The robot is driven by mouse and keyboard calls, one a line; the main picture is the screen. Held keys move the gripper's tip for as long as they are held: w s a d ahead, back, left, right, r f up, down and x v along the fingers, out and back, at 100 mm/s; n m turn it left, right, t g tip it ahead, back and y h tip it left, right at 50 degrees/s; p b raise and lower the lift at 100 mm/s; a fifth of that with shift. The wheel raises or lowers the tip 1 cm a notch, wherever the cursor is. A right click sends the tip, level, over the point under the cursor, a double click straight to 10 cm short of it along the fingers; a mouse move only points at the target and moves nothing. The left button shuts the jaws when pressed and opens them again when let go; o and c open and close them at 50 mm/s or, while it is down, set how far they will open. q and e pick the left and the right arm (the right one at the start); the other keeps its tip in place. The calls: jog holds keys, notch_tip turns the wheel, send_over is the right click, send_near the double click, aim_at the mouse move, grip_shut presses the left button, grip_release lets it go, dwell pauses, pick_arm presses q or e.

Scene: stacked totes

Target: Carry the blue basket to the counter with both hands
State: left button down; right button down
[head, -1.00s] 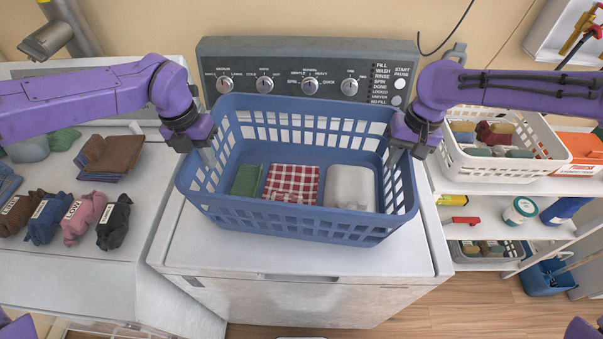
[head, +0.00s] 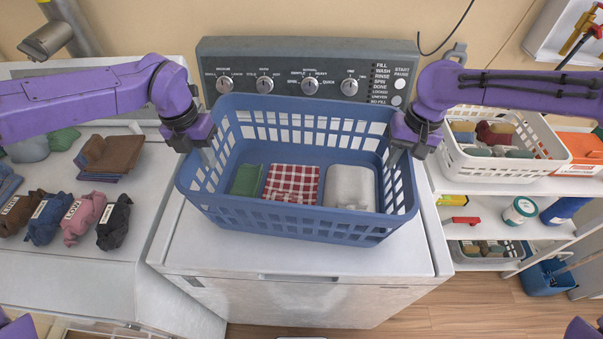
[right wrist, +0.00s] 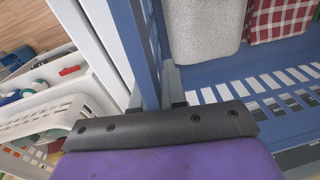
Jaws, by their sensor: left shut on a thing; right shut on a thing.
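The blue basket (head: 290,222) stands on top of the white washing machine and also shows in the right wrist view (right wrist: 205,72). Inside lie a green folded cloth (head: 246,180), a red-and-white checked cloth (head: 292,184) and a pale grey-white folded cloth (head: 350,187). My left gripper (head: 208,156) is shut on the basket's left side rim. My right gripper (head: 395,157) is shut on its right side rim; in the right wrist view the basket wall passes between the fingers (right wrist: 158,100). The counter on the left bears clothes.
At right a white shelf holds a white basket (head: 500,168), bottles and a tub (head: 519,210). The counter's front part is bare.

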pick_arm(q)
jog(key=shift+w+r, duration=0.1)
jog(key=shift+r, duration=0.1)
pick_arm(e)
jog(key=shift+r, duration=0.2)
